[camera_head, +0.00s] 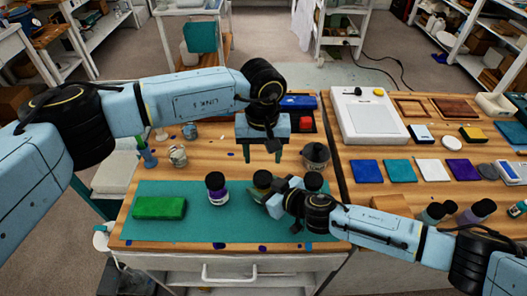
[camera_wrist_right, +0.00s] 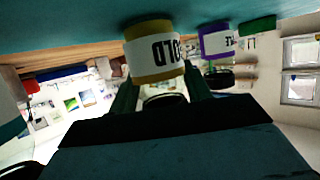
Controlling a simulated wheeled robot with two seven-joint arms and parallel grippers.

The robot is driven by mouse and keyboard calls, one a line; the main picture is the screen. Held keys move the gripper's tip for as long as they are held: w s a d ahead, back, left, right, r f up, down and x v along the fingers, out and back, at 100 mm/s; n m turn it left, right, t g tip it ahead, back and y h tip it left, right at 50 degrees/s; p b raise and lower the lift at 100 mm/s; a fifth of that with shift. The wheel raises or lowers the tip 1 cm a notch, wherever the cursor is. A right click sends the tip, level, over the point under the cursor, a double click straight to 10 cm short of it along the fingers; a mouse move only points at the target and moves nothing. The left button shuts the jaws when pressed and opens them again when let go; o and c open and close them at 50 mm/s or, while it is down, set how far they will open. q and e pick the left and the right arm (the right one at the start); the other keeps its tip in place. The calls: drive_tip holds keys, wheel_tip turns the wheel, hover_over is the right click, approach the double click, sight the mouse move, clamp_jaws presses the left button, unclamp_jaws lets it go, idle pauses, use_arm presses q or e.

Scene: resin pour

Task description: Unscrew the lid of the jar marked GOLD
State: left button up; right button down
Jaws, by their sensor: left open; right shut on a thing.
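The GOLD jar (camera_head: 261,182) stands on the teal mat (camera_head: 200,231), partly hidden by my right gripper (camera_head: 271,199). The right wrist view is upside down and shows the jar's gold bands and white label (camera_wrist_right: 155,55) ending in "OLD", with a dark lid between the fingers. My right gripper is shut on this jar from the front right. My left gripper (camera_head: 262,158) points down, open and empty, above and behind the jar. Its fingers are apart from the lid.
A purple jar (camera_head: 217,190) stands left of the GOLD jar, and another dark-lidded jar (camera_head: 313,182) stands to the right, close to my right wrist. A green block (camera_head: 159,207) lies on the mat's left. A grey pot (camera_head: 315,155) stands behind.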

sight(263, 177)
use_arm(q)
wheel_tip(263, 177, down, 8)
drive_tip(key=shift+r, duration=0.1)
idle(0.4)
drive_tip(key=c, duration=0.8)
drive_tip(key=n, duration=0.4)
drive_tip(key=shift+n, duration=0.4)
drive_tip(key=n, duration=0.3)
drive_tip(key=shift+r+n, duration=0.1)
drive_tip(key=shift+n, duration=0.3)
drive_tip(key=n, duration=0.8)
drive_tip(key=o, duration=1.1)
